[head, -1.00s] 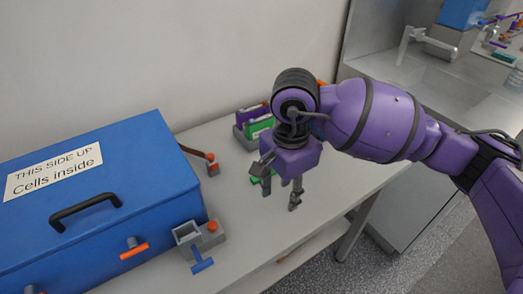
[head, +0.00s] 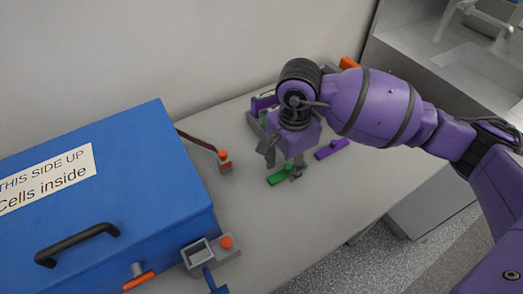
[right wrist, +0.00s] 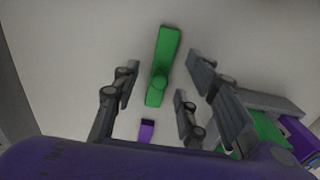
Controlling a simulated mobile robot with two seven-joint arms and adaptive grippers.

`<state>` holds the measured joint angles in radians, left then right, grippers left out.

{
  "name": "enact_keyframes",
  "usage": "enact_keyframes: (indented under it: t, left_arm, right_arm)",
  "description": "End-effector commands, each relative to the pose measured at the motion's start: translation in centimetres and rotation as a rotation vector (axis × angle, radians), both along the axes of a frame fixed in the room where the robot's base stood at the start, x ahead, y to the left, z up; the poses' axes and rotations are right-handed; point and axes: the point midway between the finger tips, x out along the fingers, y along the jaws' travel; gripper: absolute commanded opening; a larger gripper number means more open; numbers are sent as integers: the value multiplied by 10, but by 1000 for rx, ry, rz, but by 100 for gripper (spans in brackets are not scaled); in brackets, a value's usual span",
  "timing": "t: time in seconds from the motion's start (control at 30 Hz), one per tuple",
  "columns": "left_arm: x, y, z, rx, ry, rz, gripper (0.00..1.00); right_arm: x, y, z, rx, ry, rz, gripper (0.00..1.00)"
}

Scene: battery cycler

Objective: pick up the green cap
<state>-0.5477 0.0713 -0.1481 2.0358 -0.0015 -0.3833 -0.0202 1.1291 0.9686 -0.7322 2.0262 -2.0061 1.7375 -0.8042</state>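The green cap (head: 279,178) is a flat green bar lying on the grey table, partly hidden by my right gripper in the head view. How high the fingertips are above the table is hard to tell. My left gripper is not in view.
A purple cap (head: 332,148) lies on the table right of the gripper. A grey holder with purple and green parts (right wrist: 290,104) stands close by. A large blue box (head: 120,190) fills the left. The table's front right is clear.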

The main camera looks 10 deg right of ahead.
Motion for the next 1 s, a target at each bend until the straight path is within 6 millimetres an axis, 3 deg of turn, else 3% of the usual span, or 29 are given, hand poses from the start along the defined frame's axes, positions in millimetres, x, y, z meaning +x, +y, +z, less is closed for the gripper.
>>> enact_keyframes:
  t: [0.1,0.37,0.63,1.0]
  left_arm:
    - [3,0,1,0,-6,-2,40]
    - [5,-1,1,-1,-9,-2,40]
    - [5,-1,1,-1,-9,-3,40]
    - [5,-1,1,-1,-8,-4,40]
  right_arm:
    - [-1,0,-13,1,4,-1,40]
    - [-1,0,-15,-1,2,0,39]
    - [-1,0,-14,-1,2,-1,3]
    - [-1,0,-12,0,1,-1,3]
